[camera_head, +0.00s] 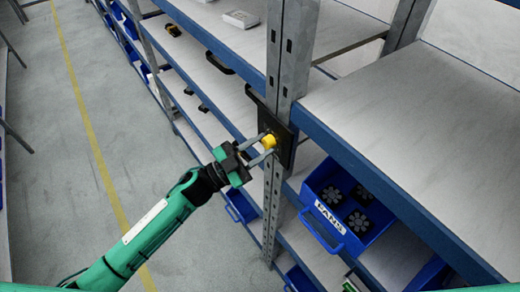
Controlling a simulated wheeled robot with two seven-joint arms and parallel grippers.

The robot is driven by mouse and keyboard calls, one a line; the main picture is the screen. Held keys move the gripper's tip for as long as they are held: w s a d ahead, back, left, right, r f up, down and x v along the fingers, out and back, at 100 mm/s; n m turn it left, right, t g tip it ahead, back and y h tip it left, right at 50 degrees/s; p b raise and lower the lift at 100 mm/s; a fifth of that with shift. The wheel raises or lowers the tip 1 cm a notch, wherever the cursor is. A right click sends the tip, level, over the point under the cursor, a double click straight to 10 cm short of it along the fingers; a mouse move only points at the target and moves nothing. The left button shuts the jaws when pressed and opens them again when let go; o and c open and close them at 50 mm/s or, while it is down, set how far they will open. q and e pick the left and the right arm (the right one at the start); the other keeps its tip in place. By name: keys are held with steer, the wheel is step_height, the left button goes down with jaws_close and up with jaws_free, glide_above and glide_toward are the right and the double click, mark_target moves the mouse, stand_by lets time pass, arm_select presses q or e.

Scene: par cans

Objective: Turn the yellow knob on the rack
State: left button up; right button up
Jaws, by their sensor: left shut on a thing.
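The yellow knob (269,141) sits on a dark plate (285,146) fixed to the grey upright post of the rack (291,50). My left gripper (265,145) reaches in from the lower left on its green arm. Its two fingers are shut on the yellow knob, one on each side. Part of the knob is hidden by the fingers. My right gripper is not in view.
A blue bin labelled FANS (328,217) with dark fans stands on a lower shelf right of the post. Shelf edges (400,200) run on both sides of the post. The aisle floor (100,140) at the left is clear.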

arm_select(q)
steer(key=m+g, duration=0.1)
steer(key=m, duration=0.2)
steer(key=m+g, duration=0.2)
steer(key=m, duration=0.2)
steer(key=shift+w+a+r, duration=0.15)
steer(key=shift+w+r, duration=0.05)
steer(key=m+g, duration=0.1)
steer(key=m, duration=0.2)
steer(key=m+g+y+p, duration=0.1)
steer(key=m, duration=0.1)
steer(key=shift+r+m, duration=0.2)
steer(key=shift+m, duration=0.2)
steer(key=shift+y, duration=0.3)
steer(key=o, duration=1)
steer(key=shift+c, duration=0.2)
